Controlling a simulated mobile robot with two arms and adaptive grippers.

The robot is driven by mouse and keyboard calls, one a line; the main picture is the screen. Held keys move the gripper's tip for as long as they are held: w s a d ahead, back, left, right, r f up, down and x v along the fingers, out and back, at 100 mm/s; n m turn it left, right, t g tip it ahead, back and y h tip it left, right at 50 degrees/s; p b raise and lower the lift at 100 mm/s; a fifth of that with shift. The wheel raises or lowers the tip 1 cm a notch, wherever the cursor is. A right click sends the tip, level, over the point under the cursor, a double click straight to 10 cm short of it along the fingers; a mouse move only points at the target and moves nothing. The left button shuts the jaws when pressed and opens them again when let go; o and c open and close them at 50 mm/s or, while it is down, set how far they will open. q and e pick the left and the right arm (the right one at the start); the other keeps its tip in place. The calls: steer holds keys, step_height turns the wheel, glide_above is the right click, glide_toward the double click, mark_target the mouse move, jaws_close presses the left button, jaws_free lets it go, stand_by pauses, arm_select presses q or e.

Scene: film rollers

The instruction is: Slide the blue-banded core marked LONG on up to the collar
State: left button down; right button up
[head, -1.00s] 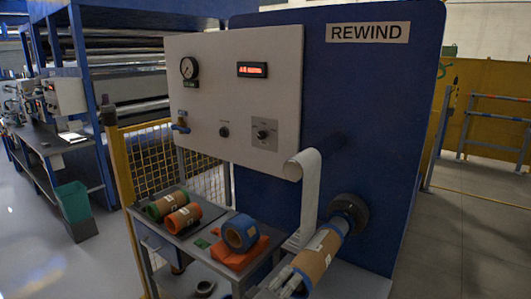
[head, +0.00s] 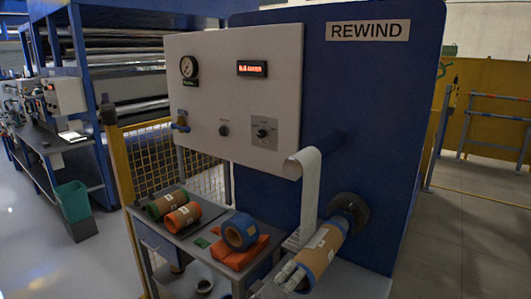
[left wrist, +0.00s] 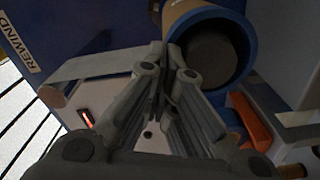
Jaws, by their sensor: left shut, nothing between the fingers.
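The blue-banded core (head: 319,252) is a brown tube with blue ends and a pale label too small to read. It sits around the spindle, its far end close to the dark collar (head: 350,210); I cannot tell whether they touch. My left gripper (head: 293,273) is shut and empty beside the core's near end. In the left wrist view the shut fingertips (left wrist: 170,50) are at the left edge of the core's blue near rim (left wrist: 241,55); contact is unclear. The dark spindle end (left wrist: 211,58) shows inside the core. My right gripper is not in view.
A side table holds green- and orange-ended rolls (head: 174,210) on a dark tray, and a blue roll (head: 240,232) on an orange block (head: 240,254). A white web (head: 309,190) hangs left of the collar. The blue REWIND panel (head: 372,120) stands behind.

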mark_target(302, 263)
arm_select(q)
steer(key=shift+w+d, duration=0.15)
steer(key=shift+w, duration=0.05)
stand_by(0.4)
steer(key=shift+w+d, duration=0.25)
steer(key=shift+w, duration=0.1)
steer(key=shift+w+d+b, duration=0.1)
steer(key=shift+w+b, duration=0.05)
steer(key=shift+b, duration=0.15)
steer(key=shift+w+d, duration=0.2)
steer(key=shift+w, duration=0.1)
steer(key=shift+b+x, duration=0.65)
steer(key=shift+x, duration=0.15)
stand_by(0.8)
steer(key=shift+w+d, duration=0.2)
steer(key=shift+w, duration=0.15)
stand_by(0.4)
